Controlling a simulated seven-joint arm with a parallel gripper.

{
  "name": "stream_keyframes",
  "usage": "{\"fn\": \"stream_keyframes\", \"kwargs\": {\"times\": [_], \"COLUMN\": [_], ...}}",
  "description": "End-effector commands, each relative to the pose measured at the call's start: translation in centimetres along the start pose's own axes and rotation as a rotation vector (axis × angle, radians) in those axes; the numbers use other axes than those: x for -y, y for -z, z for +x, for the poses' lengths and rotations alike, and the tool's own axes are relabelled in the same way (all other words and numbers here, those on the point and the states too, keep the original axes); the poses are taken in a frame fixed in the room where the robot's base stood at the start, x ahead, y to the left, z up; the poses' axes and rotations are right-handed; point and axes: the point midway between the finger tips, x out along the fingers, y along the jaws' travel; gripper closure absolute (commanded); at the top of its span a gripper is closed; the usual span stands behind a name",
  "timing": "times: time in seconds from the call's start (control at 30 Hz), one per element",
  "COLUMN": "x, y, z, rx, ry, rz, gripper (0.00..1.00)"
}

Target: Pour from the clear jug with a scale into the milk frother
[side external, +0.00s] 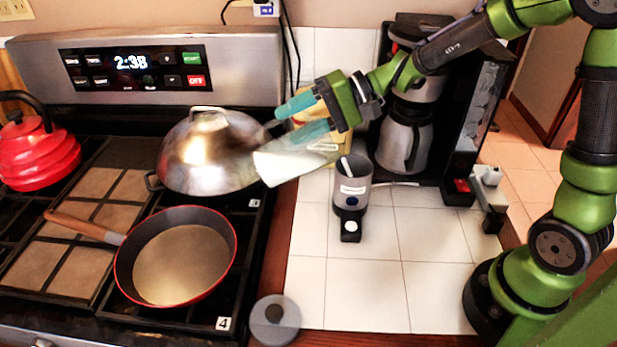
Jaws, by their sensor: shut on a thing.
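The clear jug (283,165) is tilted far over in the side external view, its wide end pointing down and left. My gripper (306,117) is shut on the jug near its upper right end, with teal fingers on it. The jug hangs in the air in front of the wok and left of the milk frother. The milk frother (351,187) stands upright on the white tiles, a grey cup on a black base with a light stick at its top. The jug's scale and any contents cannot be made out.
A domed metal wok (208,150) and a red-rimmed pan (178,258) sit on the stove at left, with a red kettle (38,150) beyond. A coffee maker (410,120) stands behind the frother. A round grey lid (274,320) lies at the front. Tiles right of the frother are clear.

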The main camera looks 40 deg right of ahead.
Motion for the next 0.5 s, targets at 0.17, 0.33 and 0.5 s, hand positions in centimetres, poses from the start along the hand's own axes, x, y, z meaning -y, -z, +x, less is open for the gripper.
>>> {"fn": "stream_keyframes", "kwargs": {"times": [0.17, 0.33, 0.5], "x": [0.12, 0.17, 0.20], "y": [0.05, 0.05, 0.04], "z": [-0.15, -0.27, -0.38], "rx": [-0.002, -0.002, -0.001], "ry": [0.012, 0.022, 0.031], "rz": [0.000, 0.000, 0.001], "gripper": [1.00, 1.00, 1.00]}}
